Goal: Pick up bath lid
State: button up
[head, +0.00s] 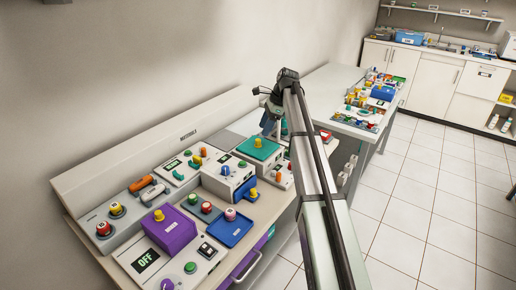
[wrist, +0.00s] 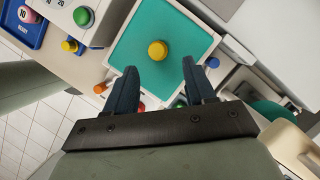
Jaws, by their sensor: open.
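A teal square lid (wrist: 140,75) with a round yellow knob (wrist: 157,50) lies on a white box in the wrist view; it looks like the bath lid. In the head view the teal lid (head: 262,153) sits at the right part of the bench. My gripper (wrist: 158,70) is open and empty over the lid, its two dark blue fingers spread to either side of the knob's line. The knob shows just beyond the fingertips; I cannot tell the height between them. In the head view my gripper (head: 268,125) is small and partly hidden by my arm.
A purple lid (head: 172,236) with a yellow knob, a blue tray (head: 230,229) and a white device (head: 228,178) stand left of the teal lid on the crowded bench. A teal round thing (wrist: 272,113) lies right of my gripper. A second table (head: 340,82) stands behind.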

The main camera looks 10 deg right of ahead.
aim_at(258, 140)
jog(key=shift+s+x, duration=0.15)
jog(key=shift+x, duration=1.25)
jog(key=shift+s+x, duration=0.1)
jog(key=shift+x, duration=1.35)
jog(key=shift+a+r, duration=0.15)
jog(key=shift+a, duration=0.05)
grip_shut()
